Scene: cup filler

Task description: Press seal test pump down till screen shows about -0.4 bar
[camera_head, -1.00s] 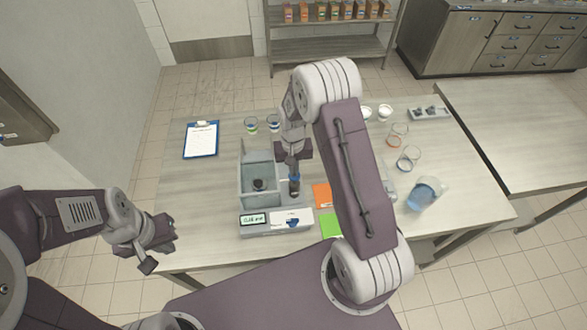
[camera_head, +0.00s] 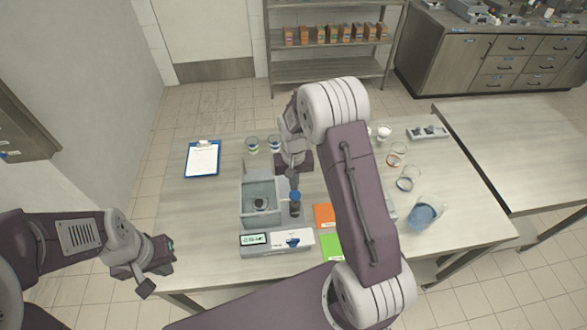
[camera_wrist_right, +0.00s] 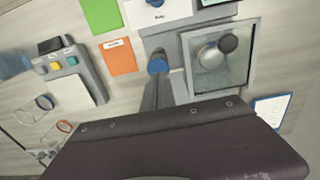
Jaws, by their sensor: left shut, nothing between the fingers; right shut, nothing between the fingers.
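The seal tester is a grey unit on the table, with a clear-walled chamber (camera_head: 247,190) holding a dark-topped cup (camera_head: 261,204). Its lit screen (camera_head: 254,239) is at the front left; the digits are too small to read surely. The pump (camera_head: 295,207) is a dark upright post with a blue top, right of the chamber; the blue top also shows in the right wrist view (camera_wrist_right: 157,65). My right gripper (camera_head: 293,181) is shut and empty, fingertips down at the pump's blue top; contact is unclear. My left gripper (camera_head: 158,270) is shut and empty off the table's front left.
Orange (camera_head: 325,215) and green (camera_head: 331,246) cards lie right of the tester. A clipboard (camera_head: 202,158) lies at the back left. The left tabletop is clear.

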